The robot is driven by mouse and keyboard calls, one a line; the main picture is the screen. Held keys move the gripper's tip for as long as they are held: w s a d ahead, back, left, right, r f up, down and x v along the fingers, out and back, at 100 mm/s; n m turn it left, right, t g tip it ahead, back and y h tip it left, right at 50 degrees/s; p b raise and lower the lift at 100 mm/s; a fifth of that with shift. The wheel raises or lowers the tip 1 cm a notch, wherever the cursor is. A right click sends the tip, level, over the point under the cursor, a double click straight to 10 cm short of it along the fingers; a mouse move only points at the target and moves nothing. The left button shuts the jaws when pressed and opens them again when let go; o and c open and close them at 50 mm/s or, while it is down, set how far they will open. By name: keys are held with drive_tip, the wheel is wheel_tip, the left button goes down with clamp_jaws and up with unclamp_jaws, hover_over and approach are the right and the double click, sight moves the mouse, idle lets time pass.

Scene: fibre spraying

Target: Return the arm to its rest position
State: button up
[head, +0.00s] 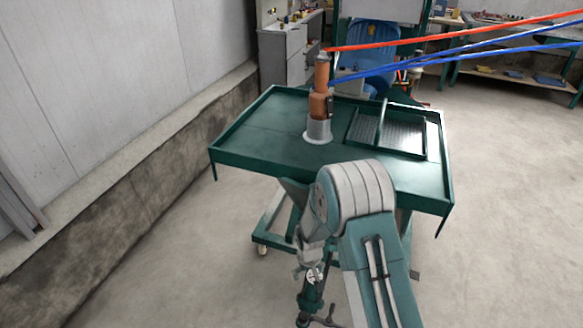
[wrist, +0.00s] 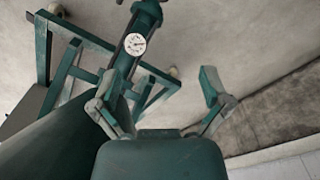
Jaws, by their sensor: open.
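My arm is bent in front of the green table, and its elbow covers part of the table's near edge. My gripper (head: 309,256) hangs low, below the table top, and is partly hidden by my arm in the head view. A green tube with a round white gauge (wrist: 135,43) shows close to the left finger. The gauge (head: 315,275) also shows just under the gripper in the head view. I cannot tell whether they touch.
The green wheeled table (head: 262,140) carries an upright orange spray tool (head: 321,85) in a grey stand and a dark tray (head: 420,153). Red (head: 450,33) and blue hoses (head: 460,50) run right from the tool. A wall (head: 110,90) bounds the left; floor is clear at right.

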drive_tip(key=s+d+r+m+t, duration=0.1)
drive_tip(key=s+d+r, duration=0.1)
drive_tip(key=r, duration=0.7)
drive_tip(key=s+d+r+t, duration=0.1)
drive_tip(key=s+d+r, duration=0.1)
drive_tip(key=r, duration=0.8)
drive_tip(key=s+d+r+m+t, duration=0.1)
drive_tip(key=s+d+r, duration=0.1)
drive_tip(key=r, duration=0.7)
drive_tip(key=s+d+r+t, duration=0.1)
drive_tip(key=s+d+r, duration=0.1)
drive_tip(key=s+r, duration=0.4)
drive_tip(key=s+d+r+m+t, duration=0.1)
drive_tip(key=s+r, duration=0.4)
drive_tip(key=s, duration=0.8)
drive_tip(key=shift+d+r+m, duration=0.3)
drive_tip(key=shift+d+r, duration=0.05)
drive_tip(key=shift+d, duration=0.25)
